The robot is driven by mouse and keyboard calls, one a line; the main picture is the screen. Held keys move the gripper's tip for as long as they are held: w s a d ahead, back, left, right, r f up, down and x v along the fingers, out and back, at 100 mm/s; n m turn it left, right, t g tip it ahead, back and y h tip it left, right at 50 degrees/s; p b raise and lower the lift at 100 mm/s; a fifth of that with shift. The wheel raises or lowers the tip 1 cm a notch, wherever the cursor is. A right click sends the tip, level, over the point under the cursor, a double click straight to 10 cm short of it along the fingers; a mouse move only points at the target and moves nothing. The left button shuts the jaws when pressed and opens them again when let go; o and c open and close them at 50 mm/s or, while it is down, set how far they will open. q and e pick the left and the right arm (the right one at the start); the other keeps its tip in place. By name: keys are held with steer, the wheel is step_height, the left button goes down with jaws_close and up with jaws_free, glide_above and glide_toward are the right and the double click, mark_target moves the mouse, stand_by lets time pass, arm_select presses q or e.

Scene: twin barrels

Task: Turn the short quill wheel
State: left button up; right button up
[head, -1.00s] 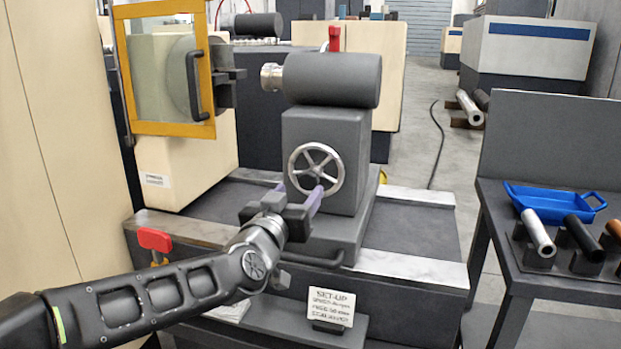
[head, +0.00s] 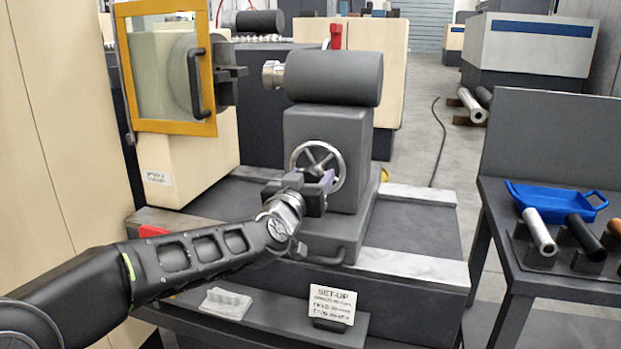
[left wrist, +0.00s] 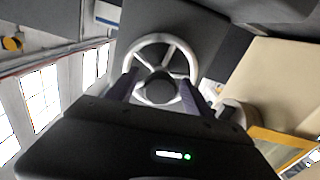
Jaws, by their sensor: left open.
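A silver spoked handwheel (head: 342,165) is on the front of the grey tailstock block (head: 325,128), under a thick dark barrel (head: 335,78) with a short metal nose. My left gripper (head: 326,180) is open in front of the wheel's lower part and hides some of it. In the left wrist view the wheel's rim (left wrist: 160,38) and spokes show between and beyond the fingers (left wrist: 160,92), which lie on either side of its dark round hub. I cannot tell whether the fingers touch the wheel. My right gripper is not in view.
A yellow-framed guard door (head: 166,128) with a handle stands at the left. A side table at the right holds a blue tray (head: 556,198) and several bars.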

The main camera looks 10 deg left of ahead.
arm_select(q)
steer(key=shift+c, duration=0.5)
jaws_close()
steer(key=shift+n, duration=0.5)
steer(key=n+b, duration=0.2)
steer(key=n, duration=0.1)
steer(key=shift+f, duration=0.1)
steer(key=n+b, duration=0.2)
steer(key=n, duration=0.3)
steer(key=shift+n, duration=0.4)
steer(key=n+b, duration=0.2)
steer(key=n, duration=0.3)
steer(key=n+b, duration=0.1)
steer(key=n, duration=0.3)
steer(key=shift+b, duration=0.35)
steer(key=shift+n, duration=0.4)
